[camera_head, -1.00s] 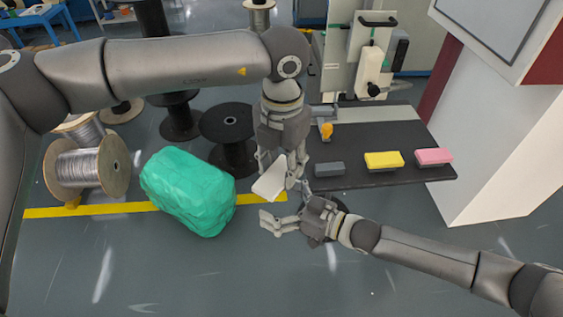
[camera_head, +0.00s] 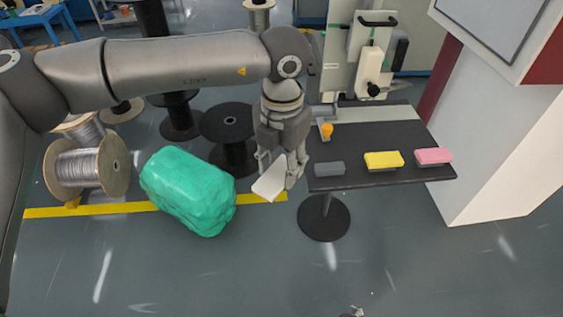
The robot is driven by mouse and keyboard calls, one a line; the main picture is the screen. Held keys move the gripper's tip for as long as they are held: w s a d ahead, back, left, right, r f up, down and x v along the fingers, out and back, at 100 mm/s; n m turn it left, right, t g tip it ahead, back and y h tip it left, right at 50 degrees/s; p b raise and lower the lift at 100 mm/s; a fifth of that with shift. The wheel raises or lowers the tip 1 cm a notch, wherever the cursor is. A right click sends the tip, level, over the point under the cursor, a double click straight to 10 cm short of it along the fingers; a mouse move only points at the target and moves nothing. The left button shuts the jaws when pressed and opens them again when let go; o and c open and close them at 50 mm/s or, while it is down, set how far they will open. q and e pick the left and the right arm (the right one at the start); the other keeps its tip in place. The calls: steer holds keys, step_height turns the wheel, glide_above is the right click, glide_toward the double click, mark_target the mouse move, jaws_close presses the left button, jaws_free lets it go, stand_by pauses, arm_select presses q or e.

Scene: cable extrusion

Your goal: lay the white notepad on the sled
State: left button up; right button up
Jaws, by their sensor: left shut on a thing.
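The white notepad (camera_head: 269,187) is in my left gripper (camera_head: 279,175), which is shut on it and points down. The pad hangs tilted just left of the dark table's (camera_head: 390,134) front left corner, clear of the floor. The gripper hides part of it. I cannot tell for certain which part is the sled; a pale strip with a small grey fitting (camera_head: 325,112) lies along the table's back. Of my right gripper, only a small piece (camera_head: 355,312) seems to show at the bottom edge, and its fingers cannot be made out.
A grey block (camera_head: 330,169), a yellow block (camera_head: 384,160) and a pink block (camera_head: 434,156) line the table's front edge. A small orange knob (camera_head: 327,130) is at its left. A green bundle (camera_head: 188,191) and cable spools (camera_head: 87,173) stand left. The front floor is clear.

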arm_select(q)
steer(key=shift+a+f+m, duration=0.1)
steer(key=shift+a+m, duration=0.2)
steer(key=s+a+f+m, duration=0.3)
steer(key=a+m, duration=0.7)
steer(key=m, duration=0.4)
steer(key=s+a+f+m, duration=0.3)
steer(key=s+a+m, duration=0.3)
steer(key=a+m, duration=0.5)
steer(key=m, duration=0.2)
steer(key=shift+s+f+m, duration=0.15)
steer(key=shift+f+m, duration=0.05)
steer(key=shift+m, duration=0.2)
arm_select(e)
steer(key=s+d+f+g, duration=0.1)
steer(key=s+f, duration=0.1)
steer(key=s, duration=0.5)
steer(key=s+d+f+g+h, duration=0.1)
steer(key=s+f+g, duration=0.1)
steer(key=s, duration=0.5)
steer(key=s+d+f+g, duration=0.1)
steer(key=s+f+g, duration=0.1)
steer(key=s, duration=0.6)
steer(key=shift+d+f+h, duration=0.25)
steer(key=shift+d+h, duration=0.1)
steer(key=shift+h, duration=0.05)
arm_select(q)
steer(key=shift+a, duration=0.1)
arm_select(e)
steer(key=shift+c, duration=0.4)
